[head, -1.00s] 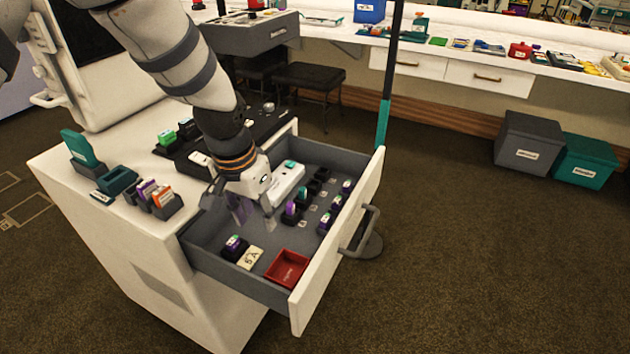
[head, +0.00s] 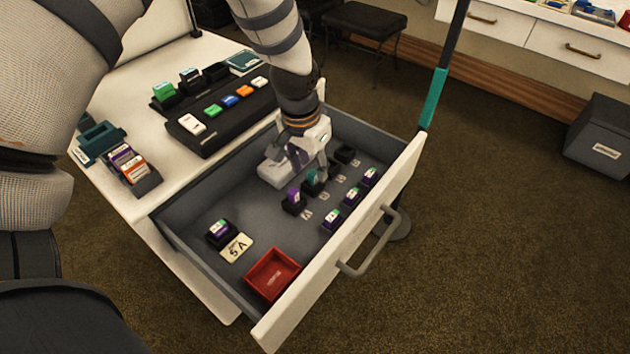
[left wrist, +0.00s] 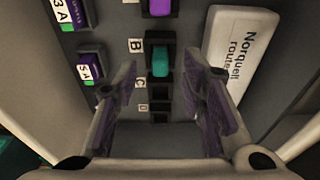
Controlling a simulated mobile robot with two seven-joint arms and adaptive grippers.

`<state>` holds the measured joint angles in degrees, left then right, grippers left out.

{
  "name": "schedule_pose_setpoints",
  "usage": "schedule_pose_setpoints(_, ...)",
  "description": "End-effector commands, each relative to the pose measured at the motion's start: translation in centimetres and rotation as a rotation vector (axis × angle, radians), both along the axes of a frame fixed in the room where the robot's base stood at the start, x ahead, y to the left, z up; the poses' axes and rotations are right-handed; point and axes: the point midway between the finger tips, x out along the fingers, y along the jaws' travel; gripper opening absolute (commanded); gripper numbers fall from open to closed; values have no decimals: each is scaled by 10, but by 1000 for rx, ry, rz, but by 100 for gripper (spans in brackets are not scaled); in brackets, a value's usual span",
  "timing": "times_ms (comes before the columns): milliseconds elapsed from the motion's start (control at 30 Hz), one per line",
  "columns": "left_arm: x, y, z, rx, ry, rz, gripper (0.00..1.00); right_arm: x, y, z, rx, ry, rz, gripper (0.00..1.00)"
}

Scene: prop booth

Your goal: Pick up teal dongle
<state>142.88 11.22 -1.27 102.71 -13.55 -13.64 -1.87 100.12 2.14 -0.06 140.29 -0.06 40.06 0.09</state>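The teal dongle (head: 312,177) stands upright in a small black socket in the open drawer. It also shows in the left wrist view (left wrist: 160,60), beside a label marked B. My left gripper (head: 311,167) points down into the drawer just over the teal dongle. In the left wrist view my left gripper (left wrist: 162,80) is open, one finger on each side of the dongle's row, with nothing held. A purple dongle (head: 293,195) stands in the socket beside the teal one. My right gripper does not show.
A white router box (head: 270,170) lies close behind the gripper; it also shows in the wrist view (left wrist: 237,60). Several purple dongles (head: 352,194) stand along the drawer front (head: 330,262). A red tray (head: 255,284) and a 5 V card (head: 236,247) lie in the near end.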

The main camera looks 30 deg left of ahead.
Motion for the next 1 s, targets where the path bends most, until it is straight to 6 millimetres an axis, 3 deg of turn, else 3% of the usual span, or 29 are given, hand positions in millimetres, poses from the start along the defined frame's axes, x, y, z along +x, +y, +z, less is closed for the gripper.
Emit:
schedule_pose_setpoints(33,0,0,-15,0,9,0,38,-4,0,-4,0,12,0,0)
schedule_pose_setpoints(133,2,0,-26,0,6,0,38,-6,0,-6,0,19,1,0)
schedule_pose_setpoints(367,4,0,-27,0,0,0,38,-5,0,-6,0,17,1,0)
schedule_pose_setpoints(533,4,0,-26,0,1,0,1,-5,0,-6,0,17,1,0)
schedule_pose_setpoints(867,4,0,-26,0,1,0,0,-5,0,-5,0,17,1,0)
schedule_pose_setpoints(1000,5,0,-15,0,-3,0,0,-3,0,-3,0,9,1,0)
